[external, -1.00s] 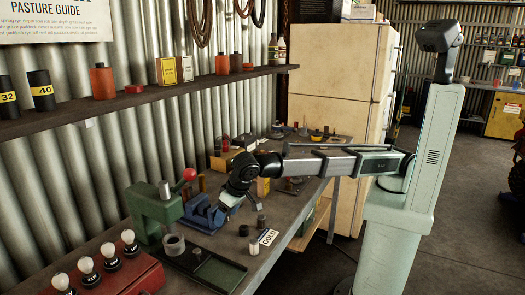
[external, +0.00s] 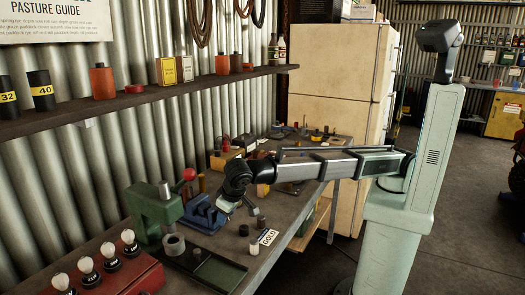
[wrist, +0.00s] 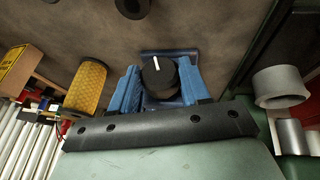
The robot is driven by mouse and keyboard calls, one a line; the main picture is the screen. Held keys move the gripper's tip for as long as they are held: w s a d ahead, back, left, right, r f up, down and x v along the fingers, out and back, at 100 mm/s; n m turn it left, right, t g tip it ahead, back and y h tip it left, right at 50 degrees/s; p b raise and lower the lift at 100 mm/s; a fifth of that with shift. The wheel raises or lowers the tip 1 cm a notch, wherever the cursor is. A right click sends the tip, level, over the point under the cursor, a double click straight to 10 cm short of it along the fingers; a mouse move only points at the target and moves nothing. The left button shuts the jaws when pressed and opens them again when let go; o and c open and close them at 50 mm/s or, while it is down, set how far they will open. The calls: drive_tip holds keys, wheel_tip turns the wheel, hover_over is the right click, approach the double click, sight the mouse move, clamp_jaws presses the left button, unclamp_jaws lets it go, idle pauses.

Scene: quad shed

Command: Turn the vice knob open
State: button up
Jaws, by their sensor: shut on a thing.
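The blue vice (external: 202,216) stands on the workbench just left of my gripper (external: 238,207) in the external view. In the wrist view the vice (wrist: 181,56) shows beyond and beside a round black knob (wrist: 158,76) with a white pointer line on its top. The knob sits centred ahead of my gripper (wrist: 159,98), whose green body and black plate fill the lower part of that view. My gripper is shut on the knob; the plate hides much of the contact. In the external view the knob is hard to make out beside the gripper.
A green press with a red ball handle (external: 154,212) stands left of the vice. A yellow ribbed cylinder (wrist: 86,85) stands left in the wrist view.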

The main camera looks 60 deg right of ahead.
drive_tip(key=shift+h, duration=0.4)
drive_tip(key=o, duration=1.1)
drive_tip(key=shift+c, duration=0.2)
drive_tip(key=shift+r, duration=0.1)
drive_tip(key=v, duration=1.3)
drive_tip(key=shift+r, duration=0.25)
drive_tip(key=shift+s+a, duration=0.1)
drive_tip(key=shift+s, duration=0.1)
